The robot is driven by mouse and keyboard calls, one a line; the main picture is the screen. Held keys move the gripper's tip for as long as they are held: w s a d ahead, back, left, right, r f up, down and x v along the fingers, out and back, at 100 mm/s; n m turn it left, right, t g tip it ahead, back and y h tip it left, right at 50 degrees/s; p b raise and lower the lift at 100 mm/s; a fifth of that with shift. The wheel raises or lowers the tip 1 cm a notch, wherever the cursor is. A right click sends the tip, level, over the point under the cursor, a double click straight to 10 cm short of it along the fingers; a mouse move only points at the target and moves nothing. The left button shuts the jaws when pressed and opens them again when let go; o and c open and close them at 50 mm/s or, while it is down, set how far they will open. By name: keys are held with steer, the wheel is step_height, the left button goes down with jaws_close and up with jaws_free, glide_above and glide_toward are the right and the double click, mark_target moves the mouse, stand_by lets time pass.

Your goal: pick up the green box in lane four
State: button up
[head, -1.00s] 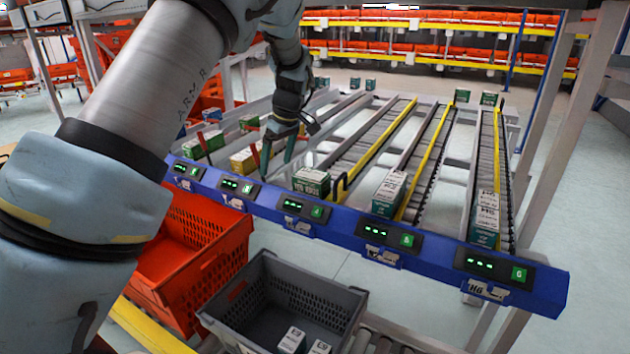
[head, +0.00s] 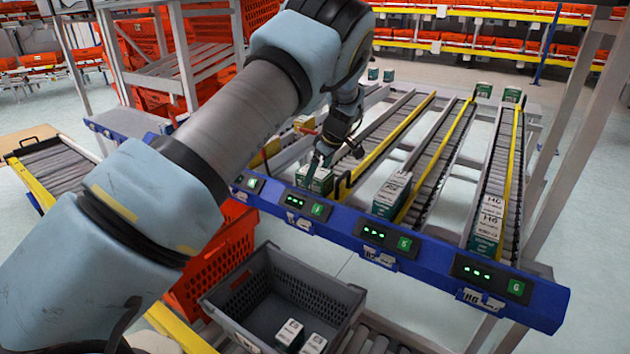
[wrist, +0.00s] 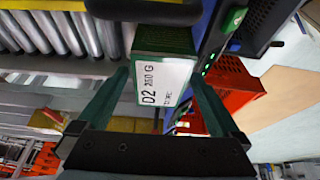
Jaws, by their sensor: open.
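The green box in lane four (head: 321,184) sits at the front end of its lane, behind the blue front rail. In the wrist view the green box (wrist: 162,78) shows a white label reading "D2" and a green side. My gripper (head: 316,163) is at this box in the head view, and my arm partly hides the area. In the wrist view my gripper (wrist: 160,80) is open, with one green finger on each side of the box's near end. I cannot tell whether either finger touches it.
The blue rail (head: 420,262) with lit displays runs along the lane fronts. Other green boxes stand in the lanes to the right (head: 391,194) (head: 487,222). Yellow dividers separate lanes. A grey tote (head: 240,325) holding two small boxes and an orange tote (head: 213,270) stand below.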

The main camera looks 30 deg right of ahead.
steer(key=shift+x, duration=1.35)
steer(key=shift+c, duration=0.4)
steer(key=c, duration=1.2)
steer(key=shift+c, duration=0.6)
steer(key=shift+r, duration=0.15)
